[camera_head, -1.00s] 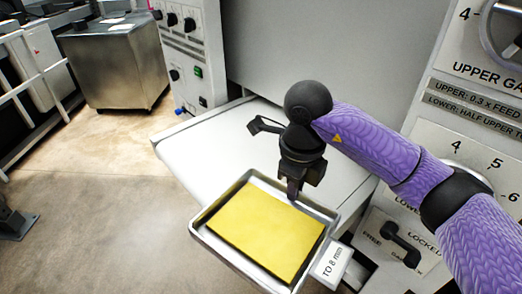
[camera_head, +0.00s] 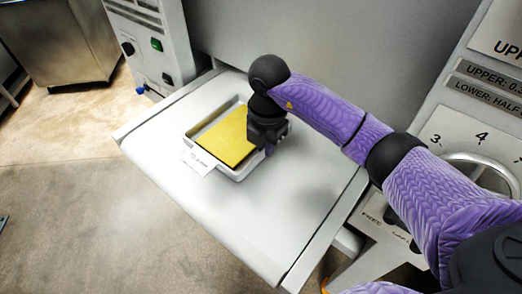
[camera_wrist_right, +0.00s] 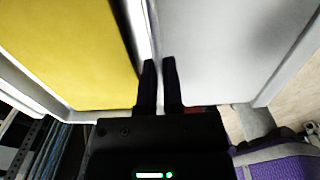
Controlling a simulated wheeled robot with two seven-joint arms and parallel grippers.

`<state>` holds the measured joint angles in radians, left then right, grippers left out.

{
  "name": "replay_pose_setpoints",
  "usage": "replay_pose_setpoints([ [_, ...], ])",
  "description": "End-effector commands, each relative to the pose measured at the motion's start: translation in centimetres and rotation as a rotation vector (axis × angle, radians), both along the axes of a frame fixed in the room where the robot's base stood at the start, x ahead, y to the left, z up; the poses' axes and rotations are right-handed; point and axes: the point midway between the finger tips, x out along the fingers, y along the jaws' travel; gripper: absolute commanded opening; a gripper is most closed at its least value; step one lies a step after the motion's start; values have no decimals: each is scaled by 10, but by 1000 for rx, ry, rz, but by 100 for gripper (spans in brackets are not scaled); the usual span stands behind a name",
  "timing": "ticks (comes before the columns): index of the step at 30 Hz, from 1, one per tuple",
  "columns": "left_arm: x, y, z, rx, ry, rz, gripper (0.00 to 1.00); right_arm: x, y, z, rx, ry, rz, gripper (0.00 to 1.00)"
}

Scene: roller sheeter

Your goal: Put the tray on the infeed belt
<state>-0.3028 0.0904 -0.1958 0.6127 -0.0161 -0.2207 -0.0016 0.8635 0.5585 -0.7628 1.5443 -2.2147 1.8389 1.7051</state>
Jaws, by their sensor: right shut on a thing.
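The tray (camera_head: 238,175) is a shallow, light metal pan with a flat yellow sheet (camera_head: 227,138) in it. In the head view it lies over the far part of the pale infeed belt (camera_head: 240,220), apparently flat; I cannot tell whether it touches the belt. A white label (camera_head: 199,160) shows at its near left side. My right gripper (camera_head: 264,150) is shut on the tray's right rim. In the wrist view the right fingers (camera_wrist_right: 160,62) straddle the rim beside the yellow sheet (camera_wrist_right: 65,45). The gripper hides part of that rim. My left gripper is not in view.
A grey machine wall (camera_head: 330,60) stands behind the belt. A control panel with a lever and dial numbers (camera_head: 470,130) is at the right. A cabinet with buttons (camera_head: 150,45) and a metal bin (camera_head: 60,40) stand at the left. The near part of the belt is clear.

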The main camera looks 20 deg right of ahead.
Motion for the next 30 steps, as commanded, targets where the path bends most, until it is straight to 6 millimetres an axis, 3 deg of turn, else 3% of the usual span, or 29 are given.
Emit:
replay_pose_setpoints([
  [5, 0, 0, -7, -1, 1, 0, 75, 0, 0, -31, -1, 1, 2, 0],
  [14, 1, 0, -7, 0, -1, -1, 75, 0, 0, -33, 0, -2, 3, 0],
  [15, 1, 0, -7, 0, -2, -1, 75, 0, 0, -33, -1, 0, 3, 15],
  [19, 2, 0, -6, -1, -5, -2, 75, 0, 0, -33, -1, 0, 3, 42],
  [27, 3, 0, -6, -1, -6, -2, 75, 0, 0, -32, -1, 0, 3, 44],
  [30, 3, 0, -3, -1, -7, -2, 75, 1, 0, -21, 1, -3, 4, 44],
])
